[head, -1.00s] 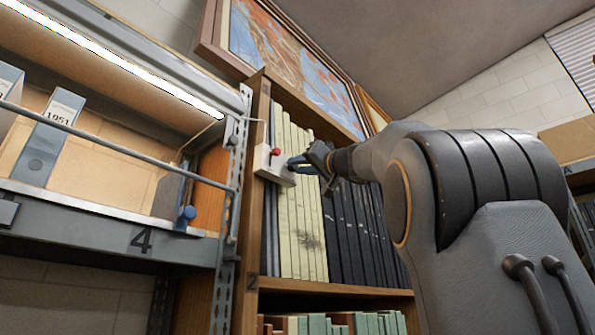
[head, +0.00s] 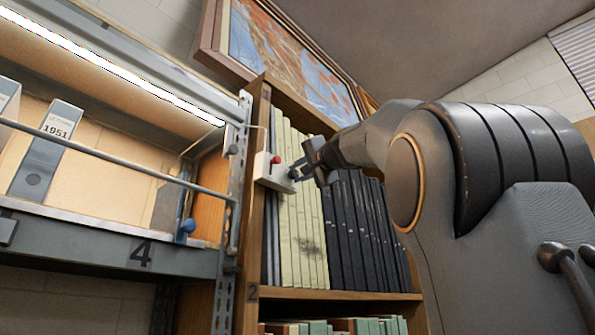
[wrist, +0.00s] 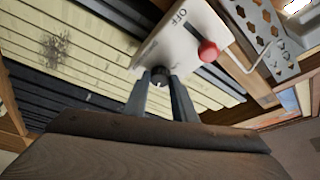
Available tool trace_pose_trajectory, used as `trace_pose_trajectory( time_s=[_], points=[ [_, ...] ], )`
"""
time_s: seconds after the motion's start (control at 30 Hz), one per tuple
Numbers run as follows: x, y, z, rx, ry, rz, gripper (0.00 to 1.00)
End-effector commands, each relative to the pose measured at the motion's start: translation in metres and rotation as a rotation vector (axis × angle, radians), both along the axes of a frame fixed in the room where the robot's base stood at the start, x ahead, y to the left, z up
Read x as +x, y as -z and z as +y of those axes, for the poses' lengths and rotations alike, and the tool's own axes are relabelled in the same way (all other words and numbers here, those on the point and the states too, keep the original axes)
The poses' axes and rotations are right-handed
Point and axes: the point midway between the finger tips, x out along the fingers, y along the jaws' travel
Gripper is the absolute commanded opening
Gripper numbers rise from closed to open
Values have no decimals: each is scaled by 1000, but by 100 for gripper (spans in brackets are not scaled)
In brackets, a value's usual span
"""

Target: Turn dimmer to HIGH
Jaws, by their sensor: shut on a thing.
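The dimmer is a white box (head: 268,178) on the front edge of a wooden bookcase, with a red button (head: 275,159) on its face. In the wrist view the box (wrist: 170,43) shows the word OFF near the red button (wrist: 208,51), and a small dark knob (wrist: 159,75) at its near edge. My gripper (head: 297,173) reaches in from the right. In the wrist view its two fingers (wrist: 160,88) close around the knob, one on each side. The knob's pointer direction and any HIGH mark cannot be made out. In the head view the fingers partly hide the knob.
Cream and black volumes (head: 345,225) stand in the bookcase close behind and beside my gripper. To the left is a metal shelf (head: 100,240) with a rail, a 1951 box (head: 47,150) and a lit strip lamp (head: 110,65). A framed painting (head: 285,60) hangs above.

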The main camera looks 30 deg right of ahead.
Motion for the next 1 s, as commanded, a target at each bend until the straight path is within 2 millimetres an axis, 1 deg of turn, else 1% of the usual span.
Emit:
trace_pose_trajectory(
  time_s=[0.03,0.47,0.5,0.6,0.87,1.0],
  points=[
    [-3,-6,0,3,4,-9,2],
    [-3,-6,1,13,3,-6,2],
    [-3,-6,1,13,2,-6,28],
    [-2,-4,0,13,2,-4,42],
    [-1,-2,0,12,1,0,42],
    [-7,0,0,12,2,0,42]
  ],
)
